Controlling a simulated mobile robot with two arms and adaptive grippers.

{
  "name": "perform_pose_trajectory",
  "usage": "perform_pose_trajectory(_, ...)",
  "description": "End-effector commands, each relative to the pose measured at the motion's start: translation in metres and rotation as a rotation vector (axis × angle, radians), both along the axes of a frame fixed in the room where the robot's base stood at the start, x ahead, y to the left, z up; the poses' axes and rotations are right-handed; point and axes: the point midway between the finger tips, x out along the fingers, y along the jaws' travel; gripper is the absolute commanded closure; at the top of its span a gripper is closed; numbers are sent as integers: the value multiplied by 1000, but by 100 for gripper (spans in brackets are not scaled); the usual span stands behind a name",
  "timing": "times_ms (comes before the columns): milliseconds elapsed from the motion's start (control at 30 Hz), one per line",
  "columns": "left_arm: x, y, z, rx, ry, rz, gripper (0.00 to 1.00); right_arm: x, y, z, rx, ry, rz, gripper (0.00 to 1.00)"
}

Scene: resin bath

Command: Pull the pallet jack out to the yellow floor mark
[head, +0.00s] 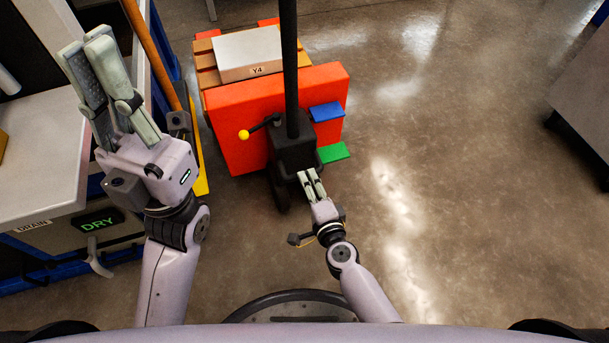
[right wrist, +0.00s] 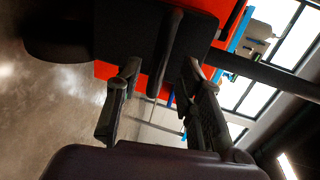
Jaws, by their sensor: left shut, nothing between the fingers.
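The pallet jack (head: 235,125) has an orange-red body, a black upright mast (head: 288,60), a blue pedal (head: 326,111), a green pedal (head: 333,152) and a yellow-knobbed lever (head: 244,134). My right gripper (head: 308,172) is at the black block at the mast's foot. In the right wrist view its two fingers (right wrist: 160,75) stand apart with a dark bar (right wrist: 168,50) between or just beyond them; contact is unclear. My left gripper (head: 85,45) is shut and empty, raised over the bench at left. A yellow strip (head: 200,172) shows by the bench; I cannot tell whether it is the floor mark.
The bench (head: 40,180) at left has a DRY display (head: 98,221), and an orange pole (head: 152,52) leans nearby. A grey cabinet (head: 585,85) stands right. Floor between is clear.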

Motion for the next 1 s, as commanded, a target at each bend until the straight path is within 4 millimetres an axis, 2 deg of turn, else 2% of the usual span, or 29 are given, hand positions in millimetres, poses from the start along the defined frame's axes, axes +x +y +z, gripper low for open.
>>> perform_pose_trajectory(100, 0, 0, -1, 0, -14, 0, 100, 20, 6, -5, 2, 0, -1, 65)
perform_pose_trajectory(233, 2, -1, 1, 4, -19, 2, 100, 32, 10, -8, 1, 0, -1, 65)
perform_pose_trajectory(633, 0, -1, 8, 2, -43, 2, 100, 39, 12, -9, 1, 0, 0, 65)
perform_pose_trajectory(1000, 1, -1, 6, 1, -33, 2, 100, 39, 12, -9, 0, 0, 0, 90)
